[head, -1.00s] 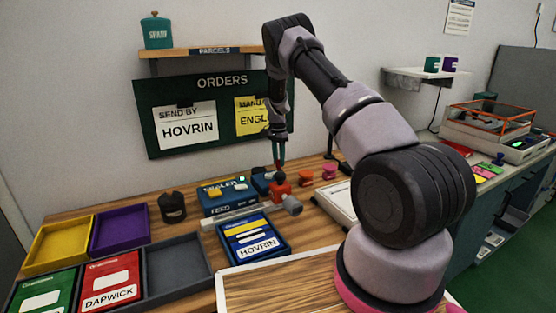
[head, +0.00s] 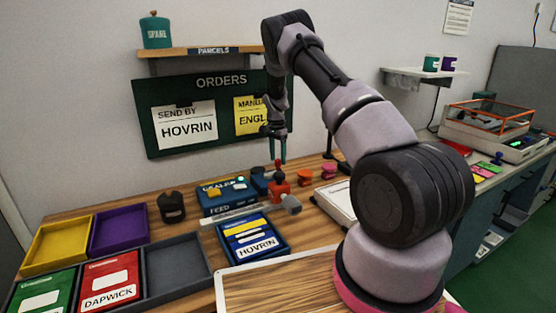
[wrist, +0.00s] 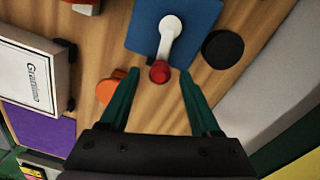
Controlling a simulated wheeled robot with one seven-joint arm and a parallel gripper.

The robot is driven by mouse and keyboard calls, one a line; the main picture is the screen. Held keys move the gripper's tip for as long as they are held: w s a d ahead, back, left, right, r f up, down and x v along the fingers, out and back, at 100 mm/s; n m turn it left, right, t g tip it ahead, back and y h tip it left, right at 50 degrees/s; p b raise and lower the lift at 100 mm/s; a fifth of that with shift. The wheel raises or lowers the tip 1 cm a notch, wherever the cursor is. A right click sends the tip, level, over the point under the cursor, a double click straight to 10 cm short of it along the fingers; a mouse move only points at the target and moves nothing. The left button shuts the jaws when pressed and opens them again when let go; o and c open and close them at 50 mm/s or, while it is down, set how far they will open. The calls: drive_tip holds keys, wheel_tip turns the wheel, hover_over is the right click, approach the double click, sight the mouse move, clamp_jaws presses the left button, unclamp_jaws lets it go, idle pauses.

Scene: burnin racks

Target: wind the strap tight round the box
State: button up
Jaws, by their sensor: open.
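My gripper (head: 277,150) is open and points down at the back of the bench. In the wrist view its green fingers (wrist: 160,105) stand apart on either side of a red knob (wrist: 159,71), with clear gaps. The knob sits at the end of a pale crank arm (wrist: 171,36) on a blue plate (wrist: 145,42). In the head view the knob (head: 277,163) shows just below the fingertips. A blue parcel marked HOVRIN (head: 256,246) lies in front. I cannot make out a strap.
A red piece (head: 280,187), an orange piece (head: 305,177) and a pink piece (head: 328,171) stand near the gripper. A black holder (head: 172,207) is farther left. Yellow (head: 58,244) and purple (head: 119,230) trays and a grey tray (head: 176,269) fill the left.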

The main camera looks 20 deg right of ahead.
wheel_tip(320, 180, up, 10)
drive_tip(key=shift+w+f, duration=0.15)
drive_tip(key=shift+w, duration=0.05)
drive_tip(key=shift+a, duration=0.1)
